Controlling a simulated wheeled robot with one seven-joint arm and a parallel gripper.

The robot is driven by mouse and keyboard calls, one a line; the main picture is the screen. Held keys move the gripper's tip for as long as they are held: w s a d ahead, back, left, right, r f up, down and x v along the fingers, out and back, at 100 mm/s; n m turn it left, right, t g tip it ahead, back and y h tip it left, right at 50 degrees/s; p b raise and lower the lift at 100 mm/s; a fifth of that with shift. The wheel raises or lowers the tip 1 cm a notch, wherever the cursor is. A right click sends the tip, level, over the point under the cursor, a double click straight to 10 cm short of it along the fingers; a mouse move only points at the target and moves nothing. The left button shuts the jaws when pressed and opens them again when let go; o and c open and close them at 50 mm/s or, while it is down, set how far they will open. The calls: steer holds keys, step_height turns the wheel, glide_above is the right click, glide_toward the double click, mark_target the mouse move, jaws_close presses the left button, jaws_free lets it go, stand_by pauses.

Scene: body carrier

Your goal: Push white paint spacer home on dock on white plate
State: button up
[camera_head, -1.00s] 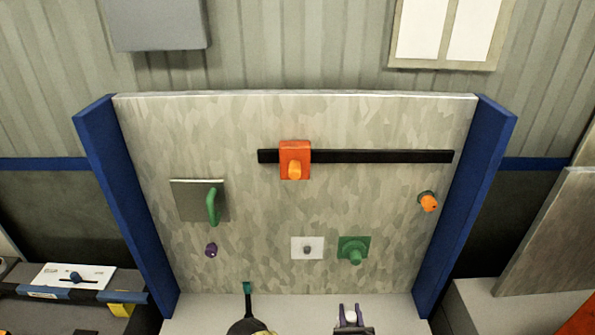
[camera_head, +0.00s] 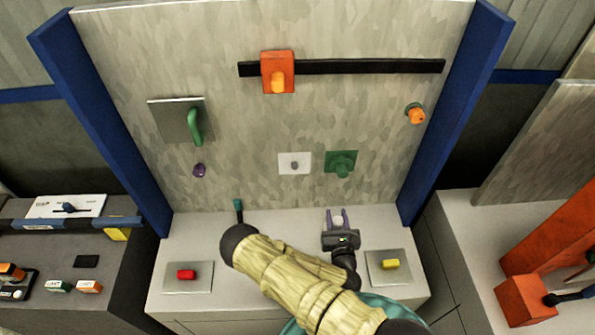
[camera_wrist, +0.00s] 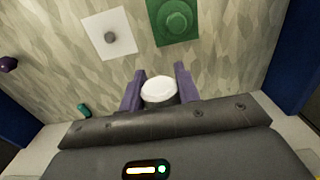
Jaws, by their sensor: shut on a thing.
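The white plate (camera_head: 285,170) is fixed on the upright board, with a small grey round peg (camera_head: 294,165) at its middle. The plate (camera_wrist: 98,25) and peg (camera_wrist: 111,37) also show at the upper left of the wrist view. My gripper (camera_head: 338,217) is in front of the board, lower than the white plate and to its right. In the wrist view my gripper (camera_wrist: 159,88) has purple fingers shut on the round white spacer (camera_wrist: 159,89). The spacer is apart from the plate. Its far side is hidden.
A green plate with a knob (camera_head: 341,163) is right of the white plate, above my gripper. A purple knob (camera_head: 199,170), a green handle (camera_head: 195,127) and an orange slider (camera_head: 277,72) are also on the board. Red (camera_head: 187,274) and yellow (camera_head: 391,264) buttons sit on the ledge.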

step_height(320, 180, down, 13)
steer(key=b, duration=1.2)
steer(key=shift+f, duration=0.15)
steer(key=shift+w, duration=0.1)
